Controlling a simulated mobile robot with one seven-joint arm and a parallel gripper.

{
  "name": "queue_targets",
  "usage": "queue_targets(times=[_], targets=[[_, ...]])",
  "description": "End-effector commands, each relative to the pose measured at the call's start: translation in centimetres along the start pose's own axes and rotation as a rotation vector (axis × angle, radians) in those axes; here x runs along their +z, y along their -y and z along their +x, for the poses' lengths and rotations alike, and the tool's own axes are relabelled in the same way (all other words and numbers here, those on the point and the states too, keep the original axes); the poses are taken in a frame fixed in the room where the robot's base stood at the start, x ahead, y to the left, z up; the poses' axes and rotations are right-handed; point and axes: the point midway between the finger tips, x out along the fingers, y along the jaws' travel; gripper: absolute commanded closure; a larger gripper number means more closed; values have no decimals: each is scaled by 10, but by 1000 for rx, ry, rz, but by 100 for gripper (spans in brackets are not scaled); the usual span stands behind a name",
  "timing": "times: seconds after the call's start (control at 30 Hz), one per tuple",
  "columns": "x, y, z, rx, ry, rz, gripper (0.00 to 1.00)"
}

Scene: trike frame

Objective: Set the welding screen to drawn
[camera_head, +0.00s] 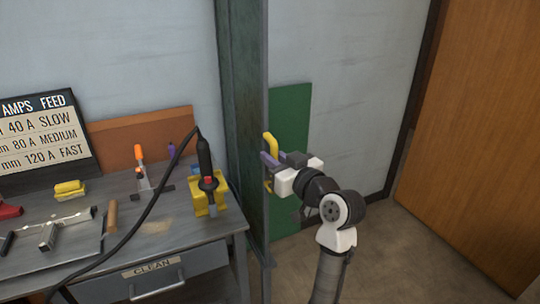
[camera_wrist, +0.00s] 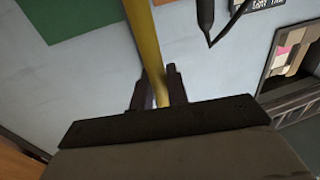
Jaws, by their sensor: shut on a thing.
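The welding screen (camera_head: 289,150) shows as a green panel behind my gripper, beside a dark green upright frame (camera_head: 243,120) at the right end of the bench. A yellow handle (camera_head: 271,144) stands at the frame's edge. My gripper (camera_head: 270,163) reaches it from the right and is shut on it. In the wrist view the yellow handle (camera_wrist: 146,50) runs as a bar down between my two dark fingers (camera_wrist: 160,92). A green panel (camera_wrist: 72,15) shows at the upper left there. The fingers hide part of the handle.
The workbench (camera_head: 190,230) left of the frame carries a welding torch (camera_head: 206,165) with a black cable, a yellow block, clamps and a sign board (camera_head: 40,135). A wooden door (camera_head: 480,140) stands at the right. The floor (camera_head: 420,255) before it is clear.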

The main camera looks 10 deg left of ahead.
Motion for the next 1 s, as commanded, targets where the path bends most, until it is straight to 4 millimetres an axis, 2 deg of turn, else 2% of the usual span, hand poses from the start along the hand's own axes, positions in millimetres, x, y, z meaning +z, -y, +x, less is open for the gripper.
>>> queue_targets(times=[0.27, 0.3, 0.43, 0.77, 0.87, 1.0], targets=[[2, 1, -3, -4, 5, 1, 100], [3, 1, -3, -4, 6, 1, 83], [2, 1, -2, -4, 5, 0, 66], [2, 0, -4, -2, 3, 0, 65], [2, 0, -13, 0, 2, 0, 65], [4, -1, -39, 4, 2, -2, 65]])
